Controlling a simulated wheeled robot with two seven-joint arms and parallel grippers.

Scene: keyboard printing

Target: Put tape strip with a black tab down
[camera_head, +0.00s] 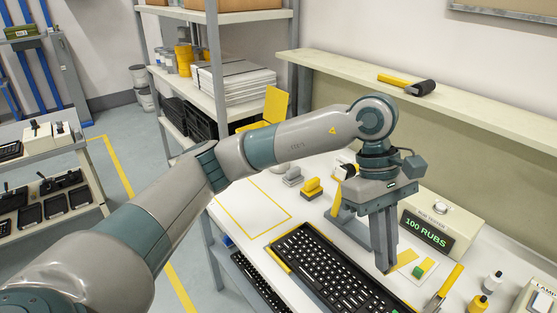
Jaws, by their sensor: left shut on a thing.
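My left gripper (386,266) points straight down over the white bench, just right of the black keyboard (318,268). Its fingers are closed together, with their tips low near the bench top. I cannot make out a black tab or the grip itself. My right gripper is not in view.
A cream box with a "100 RUBS" display (427,233) stands behind the gripper. A yellow-outlined area (252,208) at left is clear. A roller (420,87) lies on the shelf.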

